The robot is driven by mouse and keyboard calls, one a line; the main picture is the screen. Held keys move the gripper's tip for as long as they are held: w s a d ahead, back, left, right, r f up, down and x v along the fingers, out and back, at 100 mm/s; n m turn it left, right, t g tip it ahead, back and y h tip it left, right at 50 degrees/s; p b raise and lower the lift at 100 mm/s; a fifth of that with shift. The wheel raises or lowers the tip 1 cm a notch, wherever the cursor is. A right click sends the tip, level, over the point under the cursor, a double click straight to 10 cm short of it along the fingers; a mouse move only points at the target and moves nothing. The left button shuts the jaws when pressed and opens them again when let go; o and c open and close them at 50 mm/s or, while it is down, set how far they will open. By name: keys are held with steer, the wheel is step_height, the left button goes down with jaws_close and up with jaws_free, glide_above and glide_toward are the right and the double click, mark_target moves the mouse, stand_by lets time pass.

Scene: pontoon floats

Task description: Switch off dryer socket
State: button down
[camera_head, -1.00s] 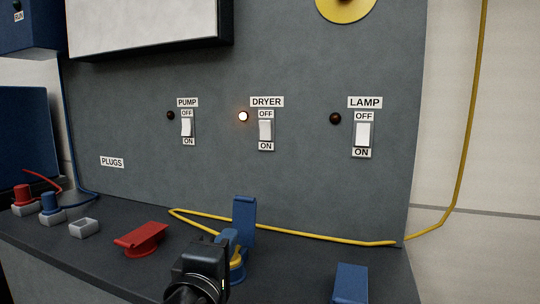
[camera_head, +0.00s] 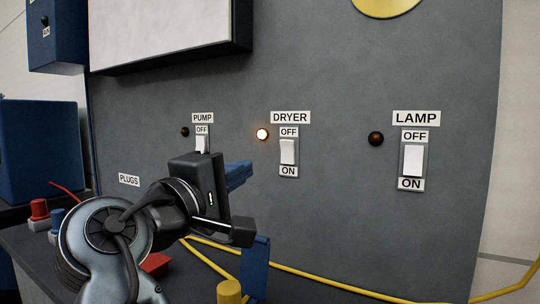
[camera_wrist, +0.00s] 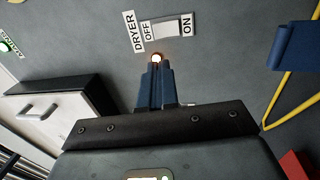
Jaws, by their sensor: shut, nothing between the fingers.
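The dryer switch (camera_head: 288,152) is a white rocker on the grey panel, under the DRYER label (camera_head: 290,118), with OFF above and ON below. Its indicator light (camera_head: 262,134) glows. In the wrist view the dryer switch (camera_wrist: 168,30) lies just beyond my fingertips, and the lit indicator (camera_wrist: 156,58) shows right at the tips. My gripper (camera_head: 250,168) has blue fingers, closed together and empty, pointing toward the panel to the left of and slightly below the dryer switch. Whether the tips touch the panel cannot be told.
The pump switch (camera_head: 202,145) is partly hidden behind my gripper. The lamp switch (camera_head: 412,160) stands to the right, its light (camera_head: 376,139) dark. A yellow cable (camera_head: 330,284) runs along the bench. A white-faced box (camera_head: 160,32) juts out at upper left.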

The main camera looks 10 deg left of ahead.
mark_target(285, 146)
steer(key=p+x, duration=0.1)
steer(key=x, duration=1.2)
steer(key=shift+w+d, duration=0.1)
steer(key=shift+w, duration=0.25)
steer(key=shift+w+r+p, duration=0.15)
steer(key=shift+r+p, duration=0.3)
steer(key=shift+p, duration=0.55)
steer(key=shift+d+f+g, duration=0.1)
steer(key=shift+f+g, duration=0.2)
